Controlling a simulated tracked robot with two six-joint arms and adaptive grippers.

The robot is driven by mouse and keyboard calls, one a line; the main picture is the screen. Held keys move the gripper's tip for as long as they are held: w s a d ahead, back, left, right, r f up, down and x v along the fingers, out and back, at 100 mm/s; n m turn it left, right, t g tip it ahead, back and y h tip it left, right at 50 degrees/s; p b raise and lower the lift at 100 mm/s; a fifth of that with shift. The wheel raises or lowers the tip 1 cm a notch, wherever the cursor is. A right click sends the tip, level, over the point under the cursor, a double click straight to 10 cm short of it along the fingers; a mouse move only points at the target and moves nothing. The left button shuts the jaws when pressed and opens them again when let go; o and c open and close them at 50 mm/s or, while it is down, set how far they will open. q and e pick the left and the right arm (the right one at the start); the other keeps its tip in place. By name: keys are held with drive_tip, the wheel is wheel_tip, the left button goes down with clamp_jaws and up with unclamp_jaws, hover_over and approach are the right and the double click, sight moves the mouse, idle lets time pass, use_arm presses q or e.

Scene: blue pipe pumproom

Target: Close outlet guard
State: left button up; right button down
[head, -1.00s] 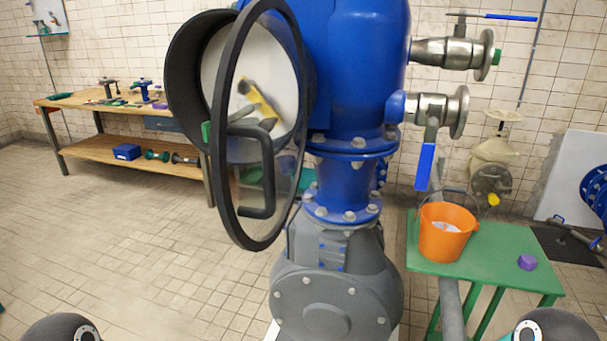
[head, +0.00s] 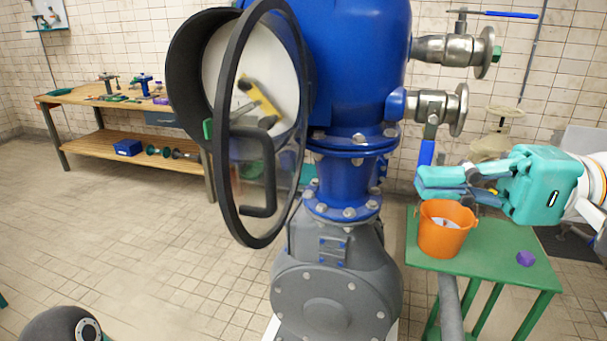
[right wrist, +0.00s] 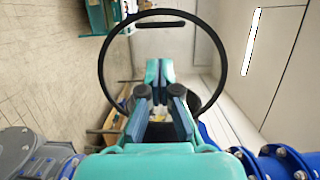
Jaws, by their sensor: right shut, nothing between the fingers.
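The outlet guard (head: 223,170) is a clear round cover with a thick black rim and a black bar handle (head: 262,210). It stands open, swung out at an angle in front of the black round outlet (head: 186,75) on the blue pump body. Yellow and grey parts show through it. My right gripper (head: 422,183) is shut and empty, above the orange bucket, to the right of the guard and apart from it. In the right wrist view, the guard's rim (right wrist: 222,62) shows beyond the shut fingers (right wrist: 158,68). My left gripper is out of view.
The orange bucket (head: 441,240) and a purple block (head: 526,258) stand on a green table (head: 490,275). A wooden bench (head: 85,97) stands at the back left.

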drive_tip(key=a+p, duration=0.3)
drive_tip(key=a, duration=1)
drive_tip(key=shift+w+a, duration=0.35)
drive_tip(key=shift+w, duration=0.1)
drive_tip(key=shift+a, duration=0.1)
